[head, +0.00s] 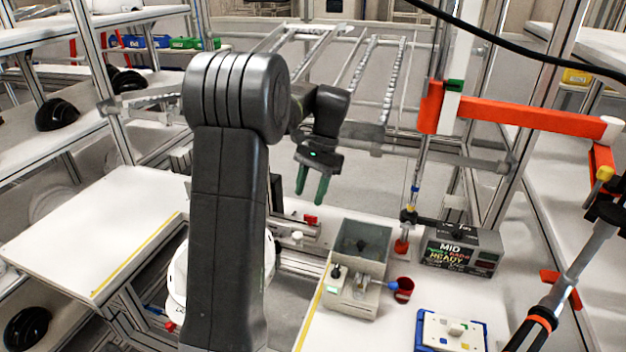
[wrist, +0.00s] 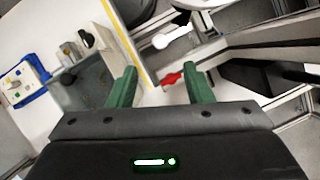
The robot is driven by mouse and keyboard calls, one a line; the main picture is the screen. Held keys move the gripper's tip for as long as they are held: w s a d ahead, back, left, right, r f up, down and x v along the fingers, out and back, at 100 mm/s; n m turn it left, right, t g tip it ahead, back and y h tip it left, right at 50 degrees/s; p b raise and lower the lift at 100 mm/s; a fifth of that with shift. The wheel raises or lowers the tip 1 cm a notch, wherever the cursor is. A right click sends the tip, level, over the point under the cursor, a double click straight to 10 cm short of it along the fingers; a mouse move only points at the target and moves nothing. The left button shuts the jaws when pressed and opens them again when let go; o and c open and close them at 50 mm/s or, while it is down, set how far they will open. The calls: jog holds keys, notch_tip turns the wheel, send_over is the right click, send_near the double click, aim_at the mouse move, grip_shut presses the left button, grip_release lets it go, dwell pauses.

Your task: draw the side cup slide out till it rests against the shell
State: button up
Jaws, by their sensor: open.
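My gripper (head: 311,197) hangs with its green fingers pointing down, above the rail beside the bench. Its fingers are apart and empty in the wrist view (wrist: 161,76). A small red piece (head: 311,219) sits on the rail below the fingertips. It shows between and beyond the fingers in the wrist view (wrist: 172,80), not gripped. A white round-ended part (head: 297,237) is near it, also in the wrist view (wrist: 174,38); I cannot tell for sure whether it is the side cup. The white helmet shell (head: 178,272) is mostly hidden behind my arm.
A grey box-like station (head: 358,250) with a red cup (head: 404,290) stands on the white bench. A printed carton (head: 463,248) and a blue-edged tray (head: 424,337) are to its right. An orange beam (head: 535,112) and posts stand at the right.

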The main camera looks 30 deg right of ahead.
aim_at(298, 234)
jog(key=shift+v, duration=1.55)
jog(key=shift+f, duration=0.1)
jog(key=x, duration=1.4)
jog(key=shift+a+p, duration=0.1)
jog(key=shift+p, duration=0.2)
jog(key=shift+w+d, duration=0.25)
jog(key=shift+d, duration=0.15)
jog(key=shift+w+d+r, duration=0.2)
jog(key=shift+w+d, duration=0.15)
jog(key=shift+d, duration=0.1)
